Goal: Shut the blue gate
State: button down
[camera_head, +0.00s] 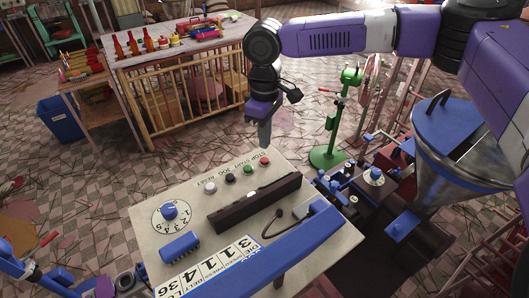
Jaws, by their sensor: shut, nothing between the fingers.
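My gripper (265,138) points down at the far edge of the cream control panel (180,190), above the coloured buttons, its fingers together and empty. I cannot tell whether the fingertips touch the panel. A metal hopper (455,150) with a blue rim stands at the right. A small blue plate (402,226) lies below the hopper and may be the blue gate; I cannot tell whether it is open or shut. My gripper is well to the left of it.
The panel carries a blue dial knob (169,211), a dark brown bar (255,203) and a long blue bar (285,255). A green stand (329,155) is behind the extruder. A wooden table (180,45) with bottles stands at the back.

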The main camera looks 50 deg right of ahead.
aim_at(401, 226)
jog(key=k, duration=1.5)
